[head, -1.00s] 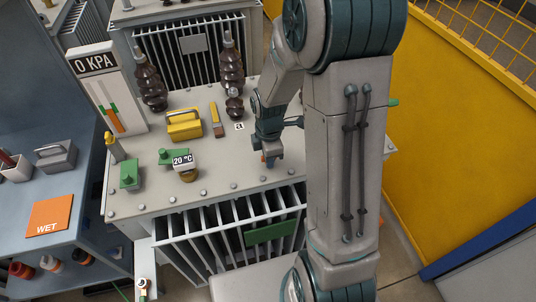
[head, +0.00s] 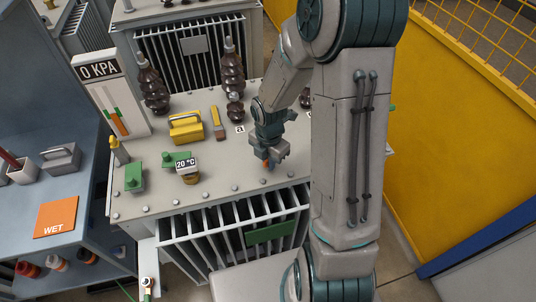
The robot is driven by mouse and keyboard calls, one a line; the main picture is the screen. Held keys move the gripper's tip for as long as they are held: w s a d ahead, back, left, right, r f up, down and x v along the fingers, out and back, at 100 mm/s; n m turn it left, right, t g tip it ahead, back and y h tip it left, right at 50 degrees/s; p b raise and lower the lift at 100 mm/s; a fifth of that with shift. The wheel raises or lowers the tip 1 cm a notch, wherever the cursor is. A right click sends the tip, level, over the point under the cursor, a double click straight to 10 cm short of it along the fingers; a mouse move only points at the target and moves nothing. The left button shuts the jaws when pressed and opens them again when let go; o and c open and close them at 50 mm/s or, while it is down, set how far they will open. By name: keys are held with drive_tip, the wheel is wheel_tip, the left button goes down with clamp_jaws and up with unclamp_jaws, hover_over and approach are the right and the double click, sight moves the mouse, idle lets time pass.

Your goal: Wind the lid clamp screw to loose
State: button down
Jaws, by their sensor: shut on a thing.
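My gripper (head: 267,158) points down at the front part of the grey transformer lid (head: 226,180), left of my arm column. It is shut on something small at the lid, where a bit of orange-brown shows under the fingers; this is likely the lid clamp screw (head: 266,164). The fingers and wrist hide most of it, so I cannot tell how far it is turned.
On the lid stand a yellow-handled tool (head: 186,128), a brush (head: 217,123), brown insulators (head: 235,90), a "20 °C" gauge (head: 186,163) and green blocks (head: 134,177). A "0 KPA" panel (head: 98,97) stands at the left back. A side bench holds an orange "WET" card (head: 56,215).

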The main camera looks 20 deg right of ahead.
drive_tip(key=shift+n, duration=0.3)
drive_tip(key=n+p, duration=0.2)
drive_tip(key=n, duration=0.1)
drive_tip(key=shift+r+p, duration=0.1)
drive_tip(key=shift+p, duration=0.3)
drive_tip(key=shift+n+p, duration=0.4)
drive_tip(key=shift+n, duration=0.4)
drive_tip(key=shift+n+p, duration=0.45)
drive_tip(key=shift+n, duration=0.05)
drive_tip(key=n+p, duration=0.2)
drive_tip(key=shift+n, duration=0.3)
drive_tip(key=shift+n+p, duration=0.3)
drive_tip(key=shift+n, duration=0.3)
